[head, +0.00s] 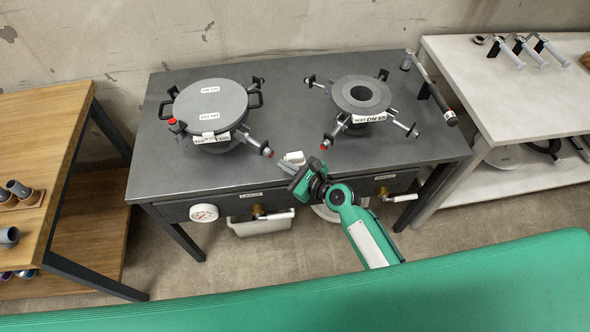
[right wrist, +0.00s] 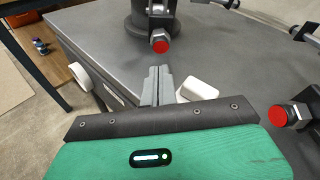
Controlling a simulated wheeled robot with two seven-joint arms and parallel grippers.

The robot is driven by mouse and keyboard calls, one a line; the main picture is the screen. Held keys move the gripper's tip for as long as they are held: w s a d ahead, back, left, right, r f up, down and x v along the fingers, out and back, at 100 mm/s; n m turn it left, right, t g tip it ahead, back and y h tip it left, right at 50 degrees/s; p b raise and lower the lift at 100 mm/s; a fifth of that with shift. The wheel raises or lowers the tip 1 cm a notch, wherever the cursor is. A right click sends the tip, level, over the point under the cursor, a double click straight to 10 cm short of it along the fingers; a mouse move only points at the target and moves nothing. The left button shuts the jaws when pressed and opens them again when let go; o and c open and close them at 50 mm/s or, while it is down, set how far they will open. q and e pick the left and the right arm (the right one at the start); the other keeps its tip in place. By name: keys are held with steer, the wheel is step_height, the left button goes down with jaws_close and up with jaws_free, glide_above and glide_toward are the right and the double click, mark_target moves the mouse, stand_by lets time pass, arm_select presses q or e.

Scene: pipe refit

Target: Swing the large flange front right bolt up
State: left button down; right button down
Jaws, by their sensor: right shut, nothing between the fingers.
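The large flange (head: 212,105) is the left one on the grey bench, with a blank lid and several swing bolts. Its front right bolt (head: 256,145) lies swung outward, its red tip pointing toward the front right. In the right wrist view the red-tipped bolt (right wrist: 160,38) shows just beyond the fingertips. My right gripper (head: 284,165) is at the bench's front edge, in front of and slightly right of that bolt. Its fingers (right wrist: 157,72) are shut and empty, apart from the bolt. My left gripper is not in view.
A small white block (head: 294,157) lies beside my right fingers. The small flange (head: 361,96) stands to the right; its red-tipped front left bolt (head: 327,141) is close to my gripper. The bench between the flanges is clear.

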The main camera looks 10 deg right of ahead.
mark_target(259, 144)
steer(key=shift+x, duration=2.25)
